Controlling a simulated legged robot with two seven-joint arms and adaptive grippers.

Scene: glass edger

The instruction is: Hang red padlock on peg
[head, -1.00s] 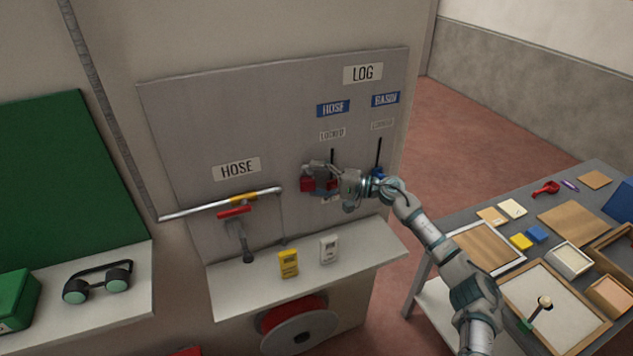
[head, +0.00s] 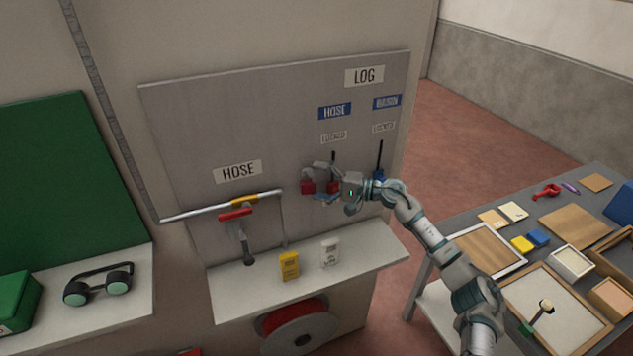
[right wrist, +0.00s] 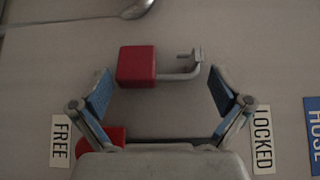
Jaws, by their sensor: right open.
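The red padlock (head: 308,187) is at the grey board, left of the red slider knob (head: 333,187) in the head view. In the right wrist view its red body (right wrist: 137,66) lies between and just beyond my fingertips, with its grey shackle (right wrist: 180,72) pointing right. The peg is not clearly visible, so I cannot tell whether the shackle is around it. My right gripper (right wrist: 161,84) is open, its blue-padded fingers apart on either side of the padlock and not visibly touching it. My left gripper is out of view.
The red knob (right wrist: 100,143) sits at the FREE end of a dark slot, below the LOCKED label (head: 334,137). A hose valve pipe (head: 220,206) is at left. A shelf (head: 370,253) with yellow and white boxes is below. A cluttered table (head: 480,215) stands at right.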

